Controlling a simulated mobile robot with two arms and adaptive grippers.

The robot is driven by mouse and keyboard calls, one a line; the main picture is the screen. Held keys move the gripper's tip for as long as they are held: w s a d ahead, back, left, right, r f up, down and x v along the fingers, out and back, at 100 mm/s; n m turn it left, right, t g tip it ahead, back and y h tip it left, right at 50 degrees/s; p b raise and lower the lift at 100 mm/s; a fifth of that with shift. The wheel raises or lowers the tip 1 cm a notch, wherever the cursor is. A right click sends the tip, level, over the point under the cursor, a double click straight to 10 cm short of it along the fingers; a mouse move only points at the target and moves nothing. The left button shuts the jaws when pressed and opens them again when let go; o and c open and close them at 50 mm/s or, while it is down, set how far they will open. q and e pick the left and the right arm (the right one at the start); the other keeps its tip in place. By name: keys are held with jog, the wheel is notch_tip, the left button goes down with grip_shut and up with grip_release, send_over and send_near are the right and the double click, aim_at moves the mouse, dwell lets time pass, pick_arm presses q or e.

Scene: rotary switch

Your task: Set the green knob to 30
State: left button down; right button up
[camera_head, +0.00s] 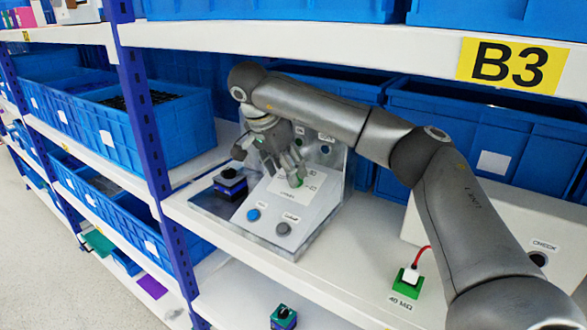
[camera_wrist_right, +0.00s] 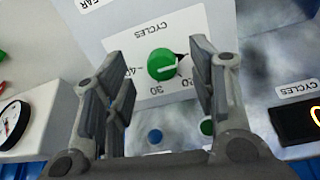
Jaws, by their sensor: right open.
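The green knob (camera_wrist_right: 161,64) is in the upper middle of the right wrist view, on a white plate labelled CYCLES with printed numbers around it. The number 30 is below the knob in that view. I cannot tell how far above the panel the tips are. In the head view the gripper (camera_head: 293,172) is over the sloped control box (camera_head: 318,215), mostly hiding the knob. My left gripper is not in view.
The box has a blue button (camera_head: 253,214) and a grey button (camera_head: 283,229) in front. A dark blue box with a black knob (camera_head: 230,183) stands to its left. A green block with a red cable (camera_head: 408,283) is on the shelf. Blue bins (camera_head: 345,90) stand behind.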

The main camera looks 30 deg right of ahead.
jog(key=shift+w+d+r, duration=0.15)
jog(key=shift+w+d, duration=0.05)
jog(key=shift+d, duration=0.75)
jog(key=shift+p+x, duration=0.3)
jog(key=shift+x, duration=0.8)
jog(key=shift+f, duration=0.3)
jog(key=shift+d+f, duration=0.1)
jog(key=shift+f, duration=0.1)
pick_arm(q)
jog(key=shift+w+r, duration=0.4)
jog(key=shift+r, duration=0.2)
pick_arm(e)
jog(key=c, duration=1)
jog(key=shift+c, duration=0.2)
